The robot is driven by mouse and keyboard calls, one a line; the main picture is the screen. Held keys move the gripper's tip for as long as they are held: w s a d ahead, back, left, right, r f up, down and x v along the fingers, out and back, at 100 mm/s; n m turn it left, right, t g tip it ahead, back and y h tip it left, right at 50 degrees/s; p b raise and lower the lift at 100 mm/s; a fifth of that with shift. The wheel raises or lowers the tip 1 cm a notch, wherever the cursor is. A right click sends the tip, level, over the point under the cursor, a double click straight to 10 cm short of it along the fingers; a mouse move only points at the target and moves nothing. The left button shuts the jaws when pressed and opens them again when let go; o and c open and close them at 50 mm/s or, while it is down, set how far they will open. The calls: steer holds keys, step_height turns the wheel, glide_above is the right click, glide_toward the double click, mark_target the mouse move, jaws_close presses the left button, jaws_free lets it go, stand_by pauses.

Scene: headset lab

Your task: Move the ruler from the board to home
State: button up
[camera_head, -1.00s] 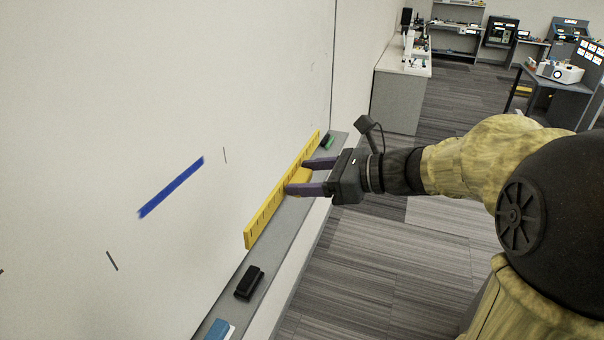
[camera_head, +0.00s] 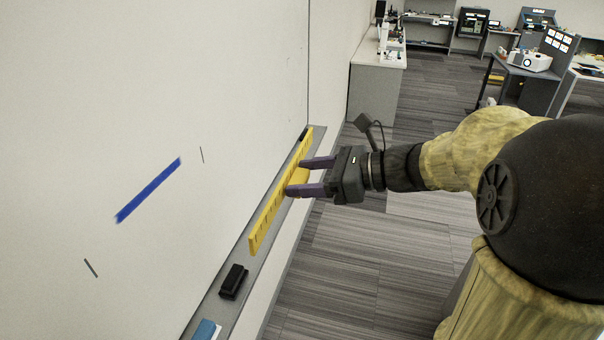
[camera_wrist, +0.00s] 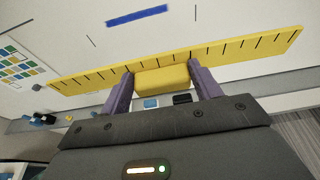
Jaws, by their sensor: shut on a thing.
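The yellow ruler (camera_head: 268,218) with black tick marks is held in front of the whiteboard (camera_head: 90,90), above the tray ledge. My gripper (camera_head: 307,177) is shut on the ruler's raised yellow handle, seen between the fingers in the wrist view (camera_wrist: 162,80). The ruler (camera_wrist: 235,60) spans most of the wrist view, slightly tilted. In the head view a gap now shows between the ruler and the board. A blue line (camera_head: 148,190) and short dark marks are on the board.
The ledge (camera_head: 222,312) carries a black eraser (camera_head: 233,281) and a blue block (camera_head: 205,330). A dark object (camera_head: 303,134) lies at its far end, partly hidden. A grey cabinet (camera_head: 375,95) and desks stand behind. Carpet floor (camera_head: 345,260) is free to the right.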

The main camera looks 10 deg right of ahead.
steer(key=shift+s+d, duration=0.15)
steer(key=shift+d, duration=0.2)
steer(key=w+d+f, duration=0.2)
steer(key=w+f, duration=0.1)
steer(key=f, duration=0.5)
steer(key=w+d+f+m+t, duration=0.1)
steer(key=w+d+f, duration=0.1)
steer(key=f, duration=0.6)
steer(key=w+d+f, duration=0.3)
steer(key=f, duration=0.5)
steer(key=s+f+t, duration=0.1)
steer(key=s+f, duration=0.2)
steer(key=f, duration=0.8)
steer(key=s+d+f+m+t+h, duration=0.1)
steer(key=s+f, duration=0.2)
steer(key=f, duration=0.9)
steer(key=shift+s+m+h, duration=0.15)
steer(key=shift+m+h, duration=0.15)
steer(key=shift+d, duration=0.15)
